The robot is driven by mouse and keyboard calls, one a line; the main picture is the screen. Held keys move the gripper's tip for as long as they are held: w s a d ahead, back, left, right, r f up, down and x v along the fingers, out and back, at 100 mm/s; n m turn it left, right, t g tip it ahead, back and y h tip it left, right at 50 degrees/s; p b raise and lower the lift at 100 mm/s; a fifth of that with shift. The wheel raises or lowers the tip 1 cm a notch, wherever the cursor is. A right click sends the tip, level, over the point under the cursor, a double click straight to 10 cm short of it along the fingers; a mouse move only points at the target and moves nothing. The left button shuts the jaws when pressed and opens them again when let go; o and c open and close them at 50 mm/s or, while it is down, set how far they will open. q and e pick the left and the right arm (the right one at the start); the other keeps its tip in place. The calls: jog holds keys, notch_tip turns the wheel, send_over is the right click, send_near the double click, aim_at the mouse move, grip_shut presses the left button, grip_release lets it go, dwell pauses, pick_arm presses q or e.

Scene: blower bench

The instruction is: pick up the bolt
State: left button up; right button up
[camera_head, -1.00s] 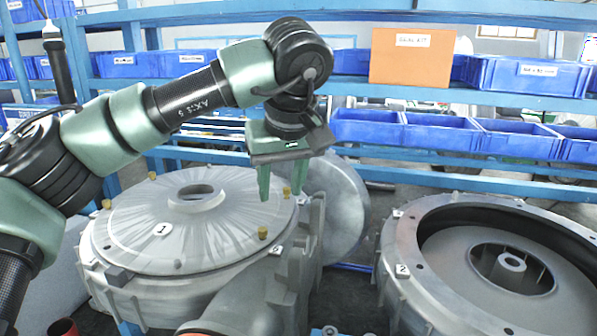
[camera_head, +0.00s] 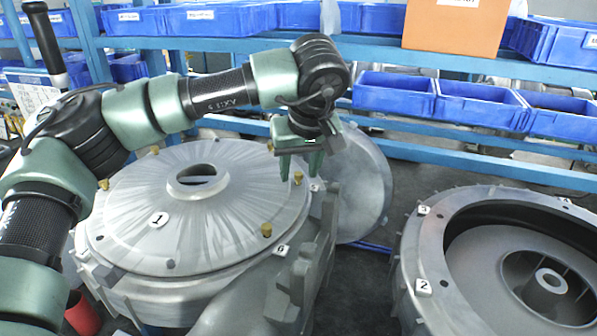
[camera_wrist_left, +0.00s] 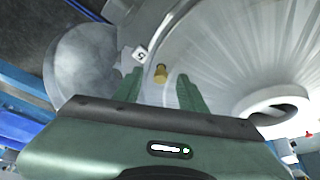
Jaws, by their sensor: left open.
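A brass bolt (camera_head: 298,177) stands upright at the right rim of the round grey cover marked 1 (camera_head: 130,215). My left gripper (camera_head: 300,170) points down at this rim, open and empty, with one finger on either side of the bolt in the head view. In the left wrist view the bolt (camera_wrist_left: 161,73) shows between and just beyond the two green fingertips (camera_wrist_left: 157,84), beside a tag marked 5. I cannot tell the exact height gap. Other brass bolts stand on the cover's rim, one nearer the front (camera_head: 266,230). My right gripper is not in view.
An open blower housing (camera_head: 432,250) with a fan wheel stands at the right. A grey disc (camera_head: 365,185) stands behind the gripper. Blue bins (camera_head: 480,105) and an orange box (camera_head: 455,25) sit on blue shelves behind. A red cylinder (camera_head: 82,315) is at the lower left.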

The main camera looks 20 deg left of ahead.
pick_arm(q)
jog(key=shift+f, duration=0.25)
grip_shut()
jog(key=shift+r, duration=0.1)
